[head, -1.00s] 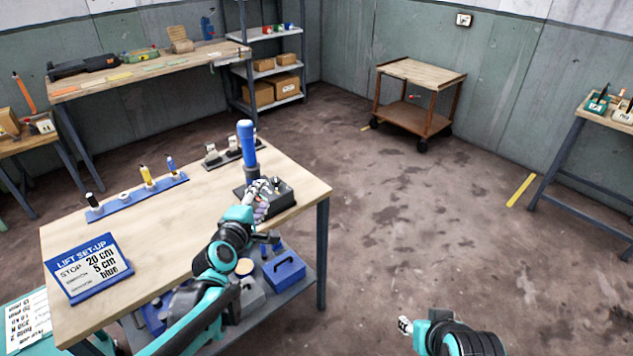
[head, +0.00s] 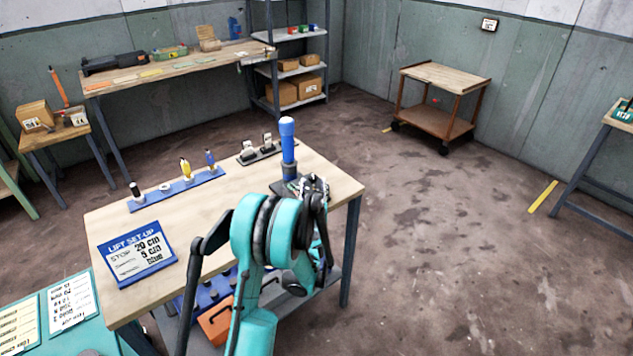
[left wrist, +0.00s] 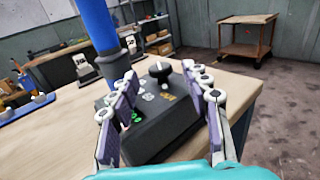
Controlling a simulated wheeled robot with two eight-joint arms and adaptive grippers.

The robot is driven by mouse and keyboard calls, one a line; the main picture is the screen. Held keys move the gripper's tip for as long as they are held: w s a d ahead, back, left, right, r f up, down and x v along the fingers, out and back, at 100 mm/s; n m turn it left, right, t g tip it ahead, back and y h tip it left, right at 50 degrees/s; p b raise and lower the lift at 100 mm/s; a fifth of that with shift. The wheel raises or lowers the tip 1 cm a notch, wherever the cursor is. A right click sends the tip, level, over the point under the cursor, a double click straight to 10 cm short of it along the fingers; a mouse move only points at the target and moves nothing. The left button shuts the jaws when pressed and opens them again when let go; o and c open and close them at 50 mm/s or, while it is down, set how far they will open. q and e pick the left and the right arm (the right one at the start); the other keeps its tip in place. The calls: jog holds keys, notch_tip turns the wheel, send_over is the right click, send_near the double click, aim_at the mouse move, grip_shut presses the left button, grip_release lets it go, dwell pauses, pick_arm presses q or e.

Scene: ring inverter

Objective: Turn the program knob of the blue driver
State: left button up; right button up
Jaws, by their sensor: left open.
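The blue driver (head: 288,142) stands upright near the right end of the wooden workbench, a blue cylinder beside a black box. In the left wrist view the black box (left wrist: 152,135) carries a black knob (left wrist: 160,71) on its top, with small green and gold marks near it. My left gripper (left wrist: 165,88) is open, its fingers on both sides of the box top, with the knob in view beyond the gap. I cannot tell whether they touch the box. In the head view my left arm partly hides the box and the gripper (head: 316,186). My right gripper is out of view.
The workbench (head: 200,215) also holds a blue rack (head: 176,190) with several pieces, a dark tray (head: 260,153) and a blue-and-white set-up sign (head: 137,255). A wooden cart (head: 435,110) stands at the back right. The floor right of the bench is clear.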

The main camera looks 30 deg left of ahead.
aim_at(310, 178)
pick_arm(q)
jog(key=shift+x, duration=1.7)
grip_shut()
jog(key=shift+a+h+b, duration=0.1)
jog(key=shift+h+b, duration=0.2)
jog(key=m+h, duration=0.1)
jog(key=m+t+h, duration=0.1)
jog(key=h, duration=0.1)
jog(key=m+t+h+b, duration=0.1)
jog(key=shift+s+a, duration=0.2)
jog(key=shift+a, duration=0.1)
jog(key=shift+a+m+h, duration=0.1)
jog(key=shift+m+h, duration=1.1)
jog(key=shift+h, duration=0.6)
jog(key=shift+a+m+h, duration=0.1)
jog(key=shift+m+h, duration=1.1)
jog(key=shift+h, duration=0.6)
